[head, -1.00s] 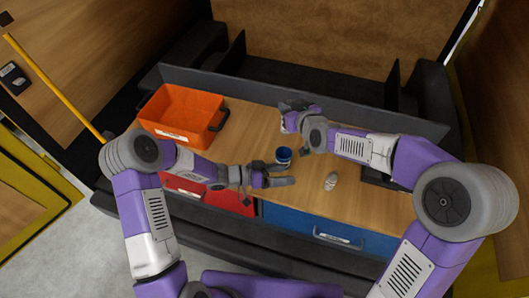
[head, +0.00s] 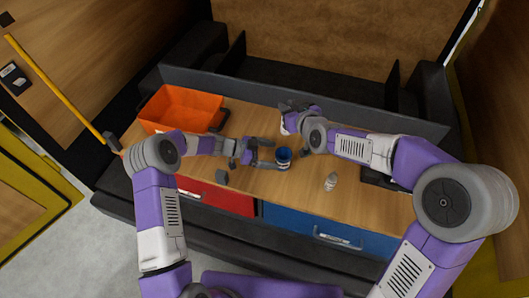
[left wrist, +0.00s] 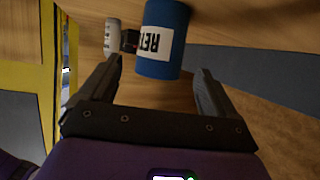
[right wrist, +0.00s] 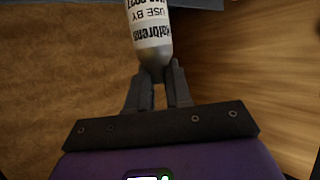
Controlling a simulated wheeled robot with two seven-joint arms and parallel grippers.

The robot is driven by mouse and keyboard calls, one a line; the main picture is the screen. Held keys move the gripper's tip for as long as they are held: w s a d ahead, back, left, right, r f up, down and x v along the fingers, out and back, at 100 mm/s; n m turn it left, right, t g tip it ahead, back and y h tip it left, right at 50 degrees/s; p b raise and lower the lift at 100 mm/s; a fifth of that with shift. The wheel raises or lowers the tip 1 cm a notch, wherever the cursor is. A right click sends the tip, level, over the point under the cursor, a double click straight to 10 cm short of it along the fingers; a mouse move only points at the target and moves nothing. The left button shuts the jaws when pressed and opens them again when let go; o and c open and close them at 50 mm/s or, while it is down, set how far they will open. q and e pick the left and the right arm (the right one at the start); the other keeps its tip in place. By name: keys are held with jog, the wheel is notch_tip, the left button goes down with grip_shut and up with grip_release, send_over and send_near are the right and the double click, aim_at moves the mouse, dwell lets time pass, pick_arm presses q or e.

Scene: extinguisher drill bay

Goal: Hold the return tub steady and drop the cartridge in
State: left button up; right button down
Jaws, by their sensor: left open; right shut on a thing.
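The blue return tub (head: 284,154) stands on the wooden bench top. In the left wrist view the tub (left wrist: 160,45) shows a white label and sits at the mouth between the fingers. My left gripper (head: 270,154) is open, with its fingers reaching the tub's left side; I cannot tell whether they touch it. My right gripper (right wrist: 158,88) is shut on the cartridge (right wrist: 149,35), a pale cylinder with printed text and a tapered grey end. In the head view my right gripper (head: 288,112) is above and behind the tub; the cartridge is hard to make out there.
An orange bin (head: 180,108) stands at the back left of the bench. A small white bottle-like item (head: 331,181) stands to the right of the tub. Red (head: 222,197) and blue (head: 320,230) drawer fronts lie below the bench edge.

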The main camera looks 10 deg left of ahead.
aim_at(283, 156)
pick_arm(q)
jog(key=shift+x, duration=2.8)
jog(key=shift+c, duration=0.3)
jog(key=c, duration=1.1)
pick_arm(e)
notch_tip(283, 156, down, 12)
jog(key=shift+f, duration=0.2)
jog(key=c, duration=1)
grip_release()
jog(key=shift+o, duration=0.2)
jog(key=v, duration=1.2)
